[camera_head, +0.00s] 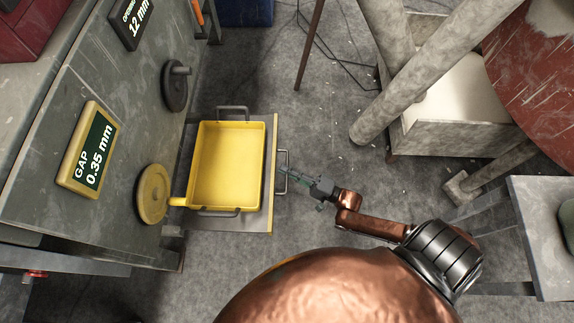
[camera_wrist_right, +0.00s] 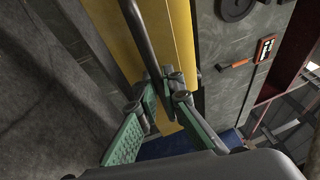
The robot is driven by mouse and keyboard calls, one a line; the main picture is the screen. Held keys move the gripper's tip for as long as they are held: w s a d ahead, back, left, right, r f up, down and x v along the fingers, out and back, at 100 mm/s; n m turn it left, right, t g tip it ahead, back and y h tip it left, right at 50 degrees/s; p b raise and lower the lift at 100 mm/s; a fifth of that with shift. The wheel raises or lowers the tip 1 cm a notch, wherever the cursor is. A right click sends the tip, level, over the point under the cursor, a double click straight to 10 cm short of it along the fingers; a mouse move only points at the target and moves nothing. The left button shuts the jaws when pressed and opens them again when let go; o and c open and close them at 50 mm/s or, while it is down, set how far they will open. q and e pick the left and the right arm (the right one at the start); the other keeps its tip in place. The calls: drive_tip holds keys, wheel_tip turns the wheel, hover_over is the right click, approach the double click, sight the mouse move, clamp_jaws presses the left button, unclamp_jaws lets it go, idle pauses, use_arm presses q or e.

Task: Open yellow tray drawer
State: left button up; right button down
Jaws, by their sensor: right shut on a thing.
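The yellow tray (camera_head: 228,166) sits on a grey drawer shelf (camera_head: 258,220) that sticks out to the right of the machine. The drawer's thin yellow-faced front (camera_head: 271,203) shows as a yellow panel (camera_wrist_right: 180,32) in the right wrist view. A dark bar handle (camera_head: 287,155) is fixed on that front and also crosses the wrist view (camera_wrist_right: 138,30). My right gripper (camera_head: 290,174) is at the handle, and its green-padded fingers (camera_wrist_right: 158,100) are shut on the bar. My left gripper is out of view.
The grey machine (camera_head: 125,140) stands left, with a gap display (camera_head: 90,150), a yellow handwheel (camera_head: 153,193) and a dark handwheel (camera_head: 175,86). Bare floor (camera_head: 320,120) lies right of the drawer. A grey-legged structure (camera_head: 440,75) and a table (camera_head: 540,215) stand farther right.

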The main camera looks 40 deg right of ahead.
drive_tip(key=shift+w+d, duration=0.1)
drive_tip(key=shift+d, duration=0.05)
drive_tip(key=c, duration=2)
unclamp_jaws()
drive_tip(key=shift+c, duration=0.2)
drive_tip(key=v, duration=1.2)
